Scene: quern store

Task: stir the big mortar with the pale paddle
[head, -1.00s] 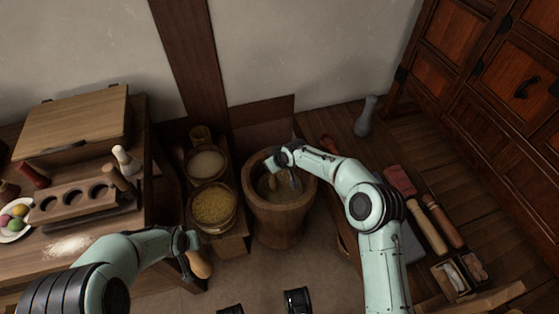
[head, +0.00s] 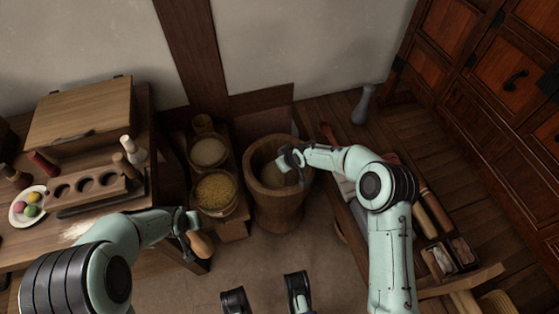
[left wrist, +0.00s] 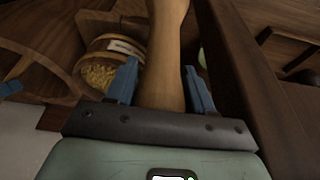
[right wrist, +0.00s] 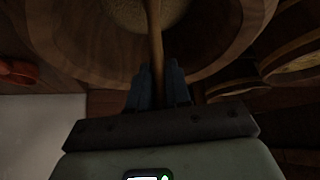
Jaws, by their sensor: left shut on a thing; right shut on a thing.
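The big mortar (head: 275,212) is a wide wooden tub standing on the floor in the middle of the head view. Its rim and pale contents also show at the top of the right wrist view (right wrist: 60,35). My right gripper (head: 292,163) is over the mortar's mouth, shut on a thin wooden handle (right wrist: 155,45), seemingly the pale paddle's, which runs down into the mortar. The paddle's lower end is hidden. My left gripper (head: 186,226) is left of the mortar, shut on a wooden tool (left wrist: 165,60) with a rounded end (head: 201,246), held clear of the mortar.
Tubs of yellow grain (head: 216,191) and paler grain (head: 208,152) stand close left of the mortar. A worktable with a lidded box (head: 82,110) is at the left.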

